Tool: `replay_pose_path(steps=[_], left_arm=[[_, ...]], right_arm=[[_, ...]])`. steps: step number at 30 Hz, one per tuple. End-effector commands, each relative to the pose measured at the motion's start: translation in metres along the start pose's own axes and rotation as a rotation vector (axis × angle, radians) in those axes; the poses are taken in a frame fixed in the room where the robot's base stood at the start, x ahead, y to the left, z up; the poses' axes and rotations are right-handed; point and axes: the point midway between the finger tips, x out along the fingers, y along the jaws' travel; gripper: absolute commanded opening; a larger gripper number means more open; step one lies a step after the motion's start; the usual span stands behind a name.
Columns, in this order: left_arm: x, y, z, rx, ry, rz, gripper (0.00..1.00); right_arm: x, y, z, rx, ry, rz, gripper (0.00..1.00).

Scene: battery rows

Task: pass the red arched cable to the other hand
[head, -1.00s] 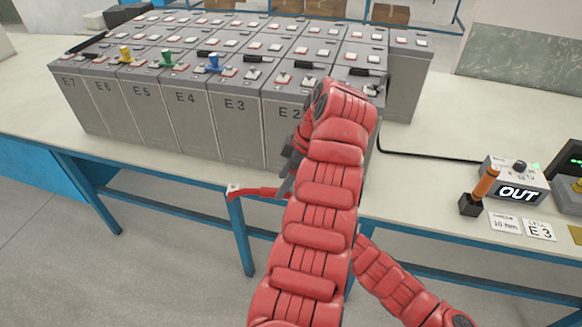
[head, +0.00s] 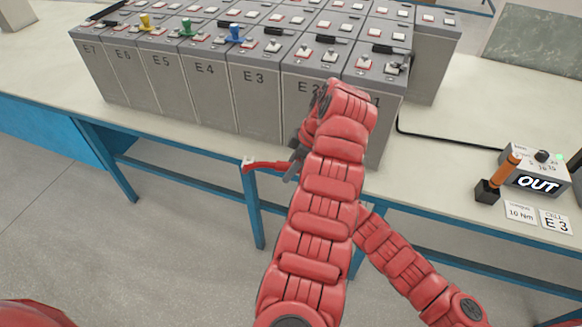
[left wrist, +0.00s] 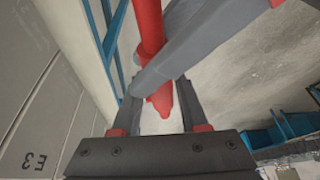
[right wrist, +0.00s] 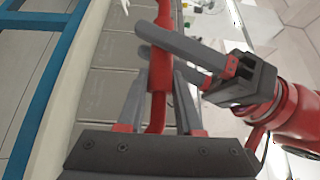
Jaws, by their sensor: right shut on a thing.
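The red arched cable (head: 268,165) is in the air in front of the battery row in the head view, its free end pointing left. My left gripper (head: 293,166) is at its right part, partly hidden by a red forearm. In the left wrist view, the cable (left wrist: 150,30) runs between the left fingers (left wrist: 164,108), which stand apart with a gap beside it. A grey finger of the other gripper crosses there. In the right wrist view, the right gripper (right wrist: 160,105) is shut on the cable (right wrist: 158,75), with the left gripper (right wrist: 215,65) close by. The head view hides the right gripper.
Grey battery cells (head: 258,92) with yellow, green and blue caps stand on the table (head: 445,165) behind the arms. An orange-handled tool (head: 508,170) and a box reading OUT (head: 538,184) are at the right. The floor before the table is clear.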

Motion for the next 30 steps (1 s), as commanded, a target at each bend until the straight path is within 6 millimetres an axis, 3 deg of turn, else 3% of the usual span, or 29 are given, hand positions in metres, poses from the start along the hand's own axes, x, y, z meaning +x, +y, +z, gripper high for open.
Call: replay_pose_path(steps=[1,5,12,13,17,30], left_arm=[[0.0000,-0.0010,0.0009,0.002,-0.001,-0.003,0.21],[0.0000,-0.0016,0.0014,0.003,-0.001,-0.005,0.00],[0.0000,-0.0025,0.0024,0.006,-0.002,-0.008,0.00],[0.0000,-0.0027,0.0025,0.006,-0.002,-0.009,0.43],[0.0000,-0.0024,0.0021,0.005,-0.001,-0.008,0.66],[-0.0073,-0.0007,0.0006,0.002,-0.001,-0.003,0.69]], right_arm=[[0.0001,-0.0004,-0.0008,0.000,0.002,0.000,0.00],[0.0001,-0.0001,-0.0014,0.001,0.003,0.001,0.00],[0.0000,0.0004,-0.0027,0.001,0.006,0.003,0.00],[0.0000,0.0005,-0.0028,0.002,0.006,0.003,0.00],[0.0000,0.0002,-0.0024,0.001,0.005,0.002,0.00],[0.0002,-0.0004,-0.0009,0.000,0.002,0.000,0.00]])
